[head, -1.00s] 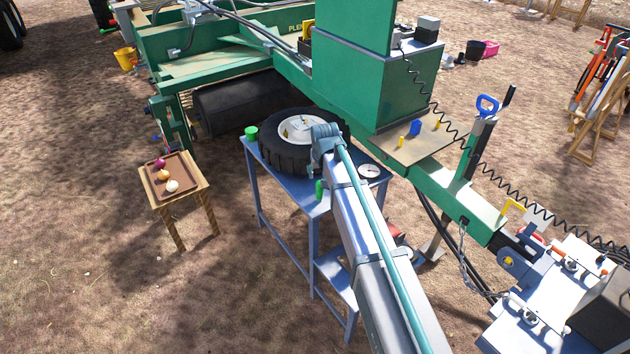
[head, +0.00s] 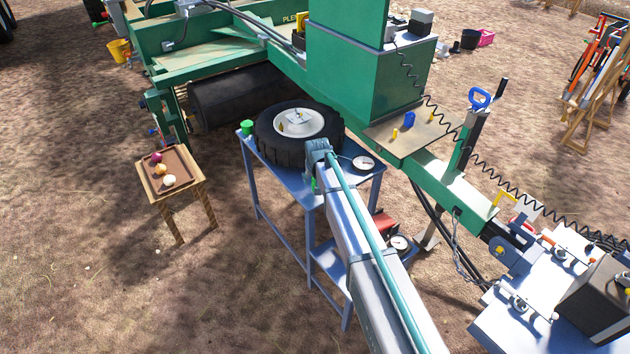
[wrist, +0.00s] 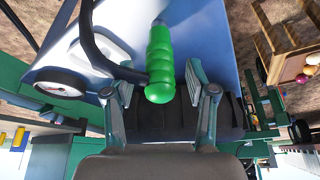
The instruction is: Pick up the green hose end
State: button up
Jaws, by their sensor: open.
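The green hose end (wrist: 160,65) is a ribbed green grip on the blue table, seen in the wrist view with its rounded tip toward me. My gripper (wrist: 158,88) is open, with one finger on each side of the hose end; the fingers look apart from it. A dark hose (wrist: 95,50) curves to the left of it. In the head view a small bit of green (head: 313,184) shows beside my arm above the table, and my arm hides my gripper's fingers.
A wheel with a black tire (head: 268,148) lies on the blue table (head: 280,172), near my arm. A white gauge (head: 363,163) sits at the table's right. A small wooden table (head: 160,190) with onions on a tray stands left. The green machine (head: 350,75) rises behind.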

jog(key=shift+w+f, duration=0.1)
jog(key=shift+f, duration=0.25)
grip_shut()
jog(key=shift+r, duration=0.2)
jog(key=shift+r+b, duration=0.45)
jog(key=shift+r, duration=0.05)
jog(key=s+d+r+b, duration=0.4)
jog(key=s+d+r, duration=0.2)
jog(key=s+r, duration=0.5)
jog(key=shift+s+r, duration=0.35)
jog(key=shift+s, duration=0.55)
jog(key=shift+a, duration=0.1)
